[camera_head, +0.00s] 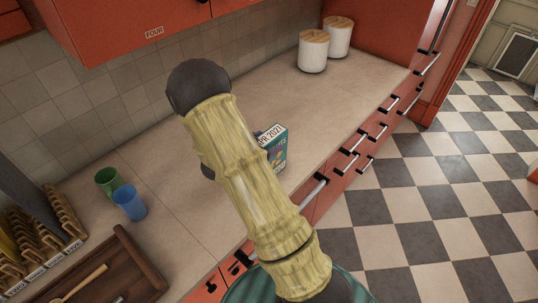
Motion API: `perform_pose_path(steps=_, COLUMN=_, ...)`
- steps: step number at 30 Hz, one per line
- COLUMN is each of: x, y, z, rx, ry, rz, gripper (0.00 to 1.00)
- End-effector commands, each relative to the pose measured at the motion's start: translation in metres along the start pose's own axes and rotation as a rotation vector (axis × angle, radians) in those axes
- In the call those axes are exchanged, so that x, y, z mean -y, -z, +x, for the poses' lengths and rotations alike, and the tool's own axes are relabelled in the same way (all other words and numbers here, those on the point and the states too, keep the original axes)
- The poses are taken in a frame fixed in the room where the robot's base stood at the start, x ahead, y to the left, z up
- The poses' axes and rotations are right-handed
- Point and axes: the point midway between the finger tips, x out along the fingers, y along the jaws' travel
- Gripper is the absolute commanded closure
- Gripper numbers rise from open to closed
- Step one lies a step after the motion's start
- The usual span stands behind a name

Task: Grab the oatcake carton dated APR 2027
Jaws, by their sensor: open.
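A teal carton (277,153) stands on the counter right of my arm, in the middle of the view. My wood-patterned arm rises from the bottom of the view to a dark joint at upper left. My gripper cannot be made out; the arm blocks the view beside the carton. I cannot tell how far it is from the carton.
A green cup (108,181) and a blue cup (130,203) stand at left. Near them are a slotted wooden rack (62,213) and a brown tray (143,258) with a wooden spoon. Two white canisters (313,52) stand at the back. The counter (285,92) between is clear.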

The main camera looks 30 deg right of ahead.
Motion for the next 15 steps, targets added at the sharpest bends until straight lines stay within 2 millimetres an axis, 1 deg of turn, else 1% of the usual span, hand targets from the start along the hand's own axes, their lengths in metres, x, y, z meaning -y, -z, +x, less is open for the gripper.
perform_pose_path(steps=9, x=-0.0002, y=0.0001, z=-0.0003, rx=0.000, ry=-0.001, rz=0.000, gripper=0.26)
perform_pose_path(steps=10, x=-0.0002, y=0.0001, z=-0.0003, rx=0.000, ry=-0.001, rz=0.000, gripper=0.28)
perform_pose_path(steps=14, x=-0.0002, y=0.0001, z=-0.0003, rx=0.000, ry=-0.001, rz=0.000, gripper=0.54)
perform_pose_path(steps=15, x=-0.0002, y=0.0001, z=-0.0003, rx=0.000, ry=-0.001, rz=0.000, gripper=0.62)
